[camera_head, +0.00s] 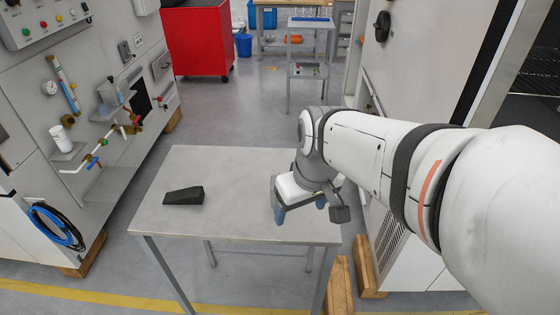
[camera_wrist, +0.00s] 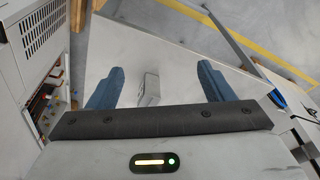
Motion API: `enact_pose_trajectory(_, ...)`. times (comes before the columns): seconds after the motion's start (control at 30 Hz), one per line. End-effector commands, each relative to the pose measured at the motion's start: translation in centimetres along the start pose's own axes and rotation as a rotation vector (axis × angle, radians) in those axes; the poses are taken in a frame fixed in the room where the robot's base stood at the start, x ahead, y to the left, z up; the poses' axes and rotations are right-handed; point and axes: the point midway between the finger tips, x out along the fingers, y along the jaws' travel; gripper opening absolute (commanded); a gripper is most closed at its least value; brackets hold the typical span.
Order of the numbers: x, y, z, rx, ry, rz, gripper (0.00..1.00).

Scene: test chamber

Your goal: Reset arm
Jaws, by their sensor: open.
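My gripper (camera_head: 300,210) hangs over the right part of the grey metal table (camera_head: 240,170), with its blue fingers pointing down. In the wrist view my gripper (camera_wrist: 159,70) shows its two blue fingers wide apart, holding nothing. A small grey block-like thing (camera_wrist: 149,87) appears between the fingers in that view, seemingly on the table below. I cannot make out that thing in the head view, where my gripper may hide it. I cannot tell the exact gap between the fingertips and the tabletop.
A black wedge (camera_head: 184,196) lies on the table's left part. Grey panels with valves and pipes (camera_head: 95,110) stand left; a grey cabinet (camera_head: 385,230) is close at right. A red cabinet (camera_head: 197,40) and small trolley (camera_head: 308,60) stand behind. The table's middle is clear.

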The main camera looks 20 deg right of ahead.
Motion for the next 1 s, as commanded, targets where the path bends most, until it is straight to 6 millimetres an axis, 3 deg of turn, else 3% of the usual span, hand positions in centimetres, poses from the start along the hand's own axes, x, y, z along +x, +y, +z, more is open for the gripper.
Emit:
enact_pose_trajectory(0.23, -0.3, -0.2, 2.1, 0.169, 0.041, 0.067, 0.74)
enact_pose_trajectory(1.0, -0.3, -0.2, 2.2, 0.183, 0.042, 0.069, 0.73)
